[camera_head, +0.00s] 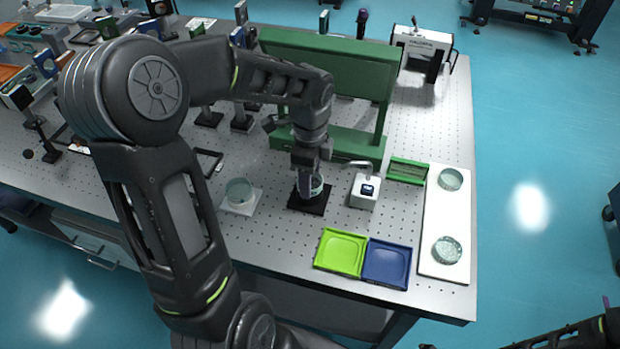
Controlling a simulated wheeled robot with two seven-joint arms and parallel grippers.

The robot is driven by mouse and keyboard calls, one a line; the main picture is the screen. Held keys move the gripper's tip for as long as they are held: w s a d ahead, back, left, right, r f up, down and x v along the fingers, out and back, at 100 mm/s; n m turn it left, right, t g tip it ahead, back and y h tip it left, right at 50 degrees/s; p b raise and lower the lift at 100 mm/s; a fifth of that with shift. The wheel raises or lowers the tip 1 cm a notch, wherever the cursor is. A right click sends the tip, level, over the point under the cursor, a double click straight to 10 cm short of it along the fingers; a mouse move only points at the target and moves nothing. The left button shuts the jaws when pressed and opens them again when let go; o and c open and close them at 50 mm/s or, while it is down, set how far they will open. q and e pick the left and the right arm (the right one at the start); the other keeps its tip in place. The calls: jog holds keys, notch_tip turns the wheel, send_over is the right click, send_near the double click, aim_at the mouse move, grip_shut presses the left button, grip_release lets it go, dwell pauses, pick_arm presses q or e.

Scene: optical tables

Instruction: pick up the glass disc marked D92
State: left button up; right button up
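Several clear round glass pieces are in view, and no marking such as D92 is legible at this size. One glass piece (317,186) is at the black square pad (312,208), partly hidden by my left gripper (306,190). The gripper points down at it with its fingers low by the glass; I cannot tell whether they grip it. Another glass piece (239,191) is on a white square pad to the left. Two more, a far one (450,180) and a near one (447,250), lie on a white board (432,222) at the right. My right gripper is not visible.
A small white device (364,191) with a bent spout stands just right of the black pad. Green tray (341,252) and blue tray (387,263) lie near the front edge. A green panel frame (330,60) stands behind the gripper. A green rack (407,171) is beside the white board.

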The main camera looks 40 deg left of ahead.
pick_arm(q)
notch_tip(320, 180, up, 10)
jog(key=shift+b, duration=0.45)
jog(key=shift+f, duration=0.1)
dwell(0.4)
